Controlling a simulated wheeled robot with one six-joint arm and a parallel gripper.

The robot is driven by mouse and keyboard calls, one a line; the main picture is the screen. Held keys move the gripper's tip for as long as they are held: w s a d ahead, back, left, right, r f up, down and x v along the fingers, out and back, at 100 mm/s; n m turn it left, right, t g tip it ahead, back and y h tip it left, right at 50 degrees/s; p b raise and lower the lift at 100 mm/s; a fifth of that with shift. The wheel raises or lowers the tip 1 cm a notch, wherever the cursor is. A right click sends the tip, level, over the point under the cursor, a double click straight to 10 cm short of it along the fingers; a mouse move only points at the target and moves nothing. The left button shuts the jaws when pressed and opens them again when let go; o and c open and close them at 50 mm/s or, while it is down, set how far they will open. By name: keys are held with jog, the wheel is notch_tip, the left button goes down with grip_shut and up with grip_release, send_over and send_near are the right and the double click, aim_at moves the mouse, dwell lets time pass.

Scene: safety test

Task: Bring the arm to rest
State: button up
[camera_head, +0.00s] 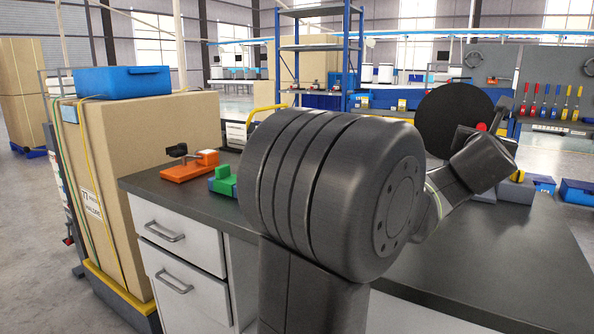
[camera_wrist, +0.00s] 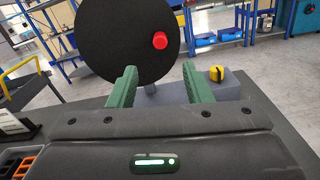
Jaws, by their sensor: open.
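My gripper (camera_wrist: 158,68) is open. Its two green fingers stand apart in the wrist view, with nothing held between them. A black disc (camera_wrist: 115,45) with a red knob (camera_wrist: 160,40) stands beyond the fingers, partly hidden behind them. The disc also shows in the head view (camera_head: 450,112), behind the end of my arm. My arm is bent over the dark worktop (camera_head: 470,270) and fills the middle of the head view. The fingers cannot be made out there.
A grey block with a yellow button (camera_wrist: 217,74) sits right of the disc. An orange fixture (camera_head: 188,168) and a green-and-blue one (camera_head: 223,181) lie on the worktop's left part. A large carton (camera_head: 160,150) stands left. The front right worktop is clear.

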aim_at(481, 128)
jog(key=p+x, duration=0.1)
jog(key=x, duration=1.2)
jog(key=shift+w+p, duration=0.15)
jog(key=shift+p, duration=0.25)
jog(key=b+v, duration=0.2)
jog(key=v, duration=1.2)
jog(key=p+x, duration=0.2)
jog(key=x, duration=1.1)
jog(key=shift+w+d, duration=0.2)
jog(key=shift+w, duration=0.05)
jog(key=shift+w+d+f, duration=0.15)
jog(key=shift+w+d, duration=0.05)
jog(key=shift+w, duration=0.05)
jog(key=shift+s+a+f+m, duration=0.15)
jog(key=shift+f+m, duration=0.3)
jog(key=shift+m, duration=0.55)
jog(key=w+a+f+m+p, duration=0.4)
jog(key=a+f+m+p, duration=0.1)
jog(key=m+p, duration=0.8)
jog(key=f+m, duration=0.1)
jog(key=m, duration=0.2)
